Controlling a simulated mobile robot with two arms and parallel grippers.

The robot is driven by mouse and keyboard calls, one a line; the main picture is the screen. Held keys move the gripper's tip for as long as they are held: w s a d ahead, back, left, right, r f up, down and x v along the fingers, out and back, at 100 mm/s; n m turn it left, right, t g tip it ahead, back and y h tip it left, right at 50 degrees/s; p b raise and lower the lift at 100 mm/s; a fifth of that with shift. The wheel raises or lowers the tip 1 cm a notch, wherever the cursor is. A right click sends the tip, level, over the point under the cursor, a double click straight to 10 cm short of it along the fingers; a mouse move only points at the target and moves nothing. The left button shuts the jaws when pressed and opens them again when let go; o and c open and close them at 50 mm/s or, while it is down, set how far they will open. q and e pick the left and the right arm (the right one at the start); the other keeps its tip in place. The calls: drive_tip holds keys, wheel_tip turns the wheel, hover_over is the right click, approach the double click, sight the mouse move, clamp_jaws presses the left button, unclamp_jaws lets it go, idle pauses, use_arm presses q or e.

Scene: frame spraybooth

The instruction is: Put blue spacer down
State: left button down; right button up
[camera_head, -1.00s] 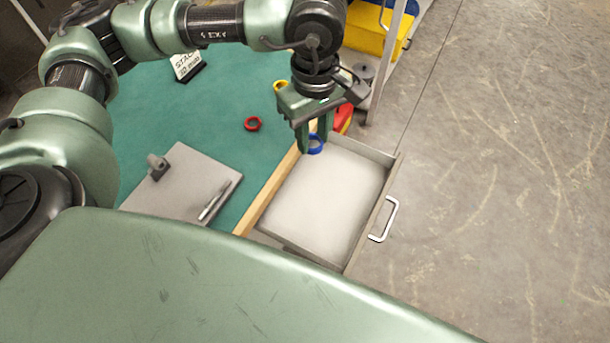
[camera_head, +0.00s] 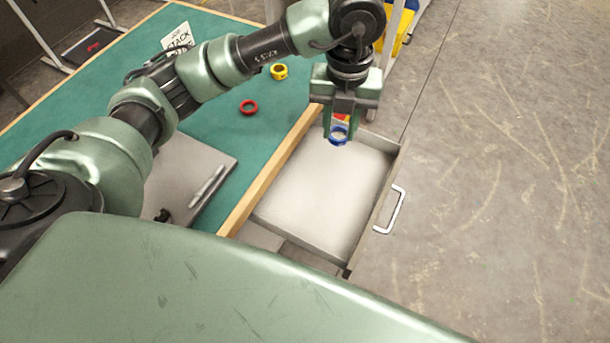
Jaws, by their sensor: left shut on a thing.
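The blue spacer (camera_head: 338,138) is a small ring held between the fingertips of my left gripper (camera_head: 339,126). The gripper points down and is shut on it. In the picture the ring overlaps the far end of the open drawer (camera_head: 315,195), which has a pale, empty bottom. It looks to be held above the drawer, but its exact height I cannot tell. My right gripper is not in view.
A red ring (camera_head: 249,107) and a yellow ring (camera_head: 279,71) lie on the green bench top (camera_head: 215,120). A sign (camera_head: 177,38) stands farther back. The drawer's handle (camera_head: 396,210) sticks out over clear floor.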

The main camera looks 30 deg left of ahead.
use_arm(q)
drive_tip(key=p, duration=0.1)
hover_over(331, 188)
wheel_tip(331, 188, down, 16)
drive_tip(key=shift+a+r, duration=0.1)
drive_tip(key=shift+r, duration=0.15)
wheel_tip(331, 188, down, 4)
drive_tip(key=shift+f, duration=0.25)
drive_tip(key=shift+f, duration=0.2)
drive_tip(key=c, duration=1.1)
unclamp_jaws()
drive_tip(key=shift+o, duration=0.2)
